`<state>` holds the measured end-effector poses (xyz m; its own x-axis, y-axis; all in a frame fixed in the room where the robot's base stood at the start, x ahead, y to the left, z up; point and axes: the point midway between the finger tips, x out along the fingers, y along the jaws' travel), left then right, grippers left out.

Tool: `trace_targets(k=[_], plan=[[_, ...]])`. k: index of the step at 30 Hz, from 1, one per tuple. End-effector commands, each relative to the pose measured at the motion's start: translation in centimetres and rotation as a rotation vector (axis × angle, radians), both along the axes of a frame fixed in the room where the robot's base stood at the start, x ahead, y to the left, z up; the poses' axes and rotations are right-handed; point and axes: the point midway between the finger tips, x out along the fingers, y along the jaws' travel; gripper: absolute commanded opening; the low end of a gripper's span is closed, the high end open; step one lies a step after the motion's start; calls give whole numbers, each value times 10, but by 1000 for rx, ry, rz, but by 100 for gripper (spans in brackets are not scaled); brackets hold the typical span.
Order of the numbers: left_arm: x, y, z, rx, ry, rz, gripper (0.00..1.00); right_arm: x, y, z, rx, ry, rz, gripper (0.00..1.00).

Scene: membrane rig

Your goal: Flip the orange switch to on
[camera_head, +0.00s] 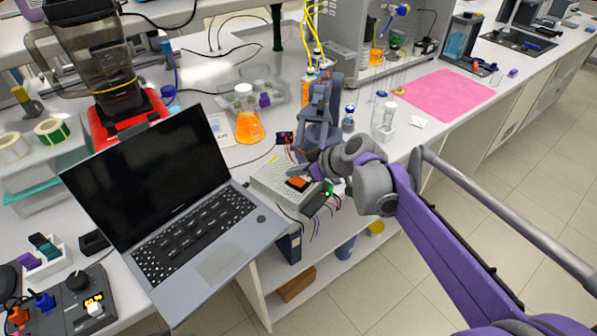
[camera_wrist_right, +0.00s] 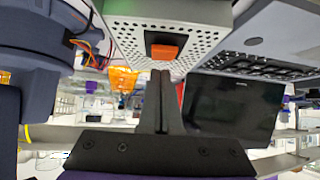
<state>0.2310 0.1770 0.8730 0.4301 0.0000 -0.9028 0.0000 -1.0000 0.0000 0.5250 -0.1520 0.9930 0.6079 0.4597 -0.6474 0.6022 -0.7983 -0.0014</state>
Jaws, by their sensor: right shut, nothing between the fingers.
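The orange switch (camera_head: 298,183) sits in a dark frame on top of a perforated metal power supply box (camera_head: 268,181). In the right wrist view the orange switch (camera_wrist_right: 164,52) shows clearly on the box's perforated face (camera_wrist_right: 125,42). My right gripper (camera_head: 297,170) is close to the switch, coming in from the right. In the right wrist view my right gripper (camera_wrist_right: 161,73) is shut and empty, its tips just below the switch in the picture. I cannot tell whether they touch the box. My left gripper is in neither view.
An open laptop (camera_head: 220,262) stands left of the box, close to it. A flask of orange liquid (camera_head: 249,128) is behind. A blue-grey pump-like device (camera_head: 319,120) stands behind my wrist. Loose wires (camera_head: 313,228) hang at the bench's front edge.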

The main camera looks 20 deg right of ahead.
Motion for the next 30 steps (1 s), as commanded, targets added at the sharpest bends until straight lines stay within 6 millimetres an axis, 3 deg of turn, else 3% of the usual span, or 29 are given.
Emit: trace_targets(k=[11,24,30], plan=[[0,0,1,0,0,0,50,-6,-5,6,0,1,-3,0],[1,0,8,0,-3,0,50,-55,-43,59,0,0,-4,0],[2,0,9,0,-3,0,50,-65,-50,69,0,0,-1,0]])
